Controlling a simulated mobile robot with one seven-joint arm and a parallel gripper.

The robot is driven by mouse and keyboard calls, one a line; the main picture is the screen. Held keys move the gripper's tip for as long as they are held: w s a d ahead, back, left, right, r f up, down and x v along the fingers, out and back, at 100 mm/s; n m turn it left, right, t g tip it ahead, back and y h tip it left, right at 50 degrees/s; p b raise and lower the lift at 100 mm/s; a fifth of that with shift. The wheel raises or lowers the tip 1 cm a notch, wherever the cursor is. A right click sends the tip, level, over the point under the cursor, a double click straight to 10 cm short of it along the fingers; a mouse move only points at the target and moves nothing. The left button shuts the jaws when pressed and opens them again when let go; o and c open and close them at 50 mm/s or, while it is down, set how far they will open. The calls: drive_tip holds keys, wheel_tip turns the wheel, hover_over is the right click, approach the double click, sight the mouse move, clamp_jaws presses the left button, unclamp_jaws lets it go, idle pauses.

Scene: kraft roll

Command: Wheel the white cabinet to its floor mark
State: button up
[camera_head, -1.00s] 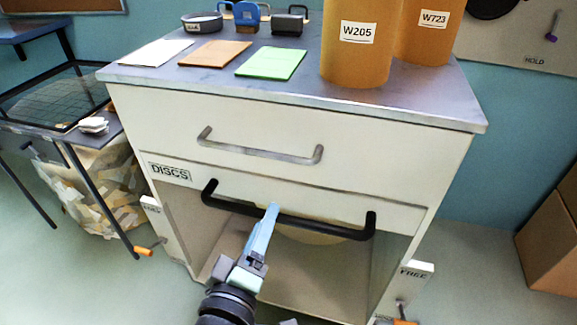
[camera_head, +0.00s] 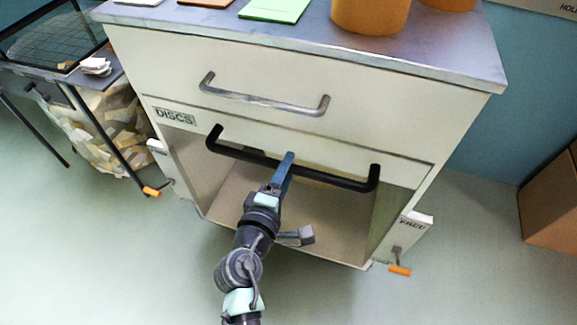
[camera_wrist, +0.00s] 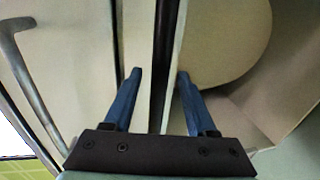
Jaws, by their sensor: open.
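The white cabinet (camera_head: 255,75) fills the middle of the head view. It has a grey top, a drawer with a metal handle (camera_head: 262,98), and a black bar (camera_head: 235,152) across its front below a DISCS label. My gripper (camera_head: 288,158) is at the middle of the black bar. In the wrist view my gripper (camera_wrist: 160,74) is open, with one blue finger on each side of the black bar (camera_wrist: 164,45); contact cannot be told. The finger tips reach toward the cabinet front. No floor mark is in view.
Levers with orange grips stand at the cabinet's lower left (camera_head: 152,191) and lower right (camera_head: 400,269), the right one labelled FREE. A dark table (camera_head: 80,90) with a bag of scraps is at left. A cardboard box (camera_head: 550,205) is at right. The floor in front is clear.

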drive_tip(key=shift+x, duration=0.9)
drive_tip(key=shift+c, duration=0.2)
clamp_jaws()
idle(0.7)
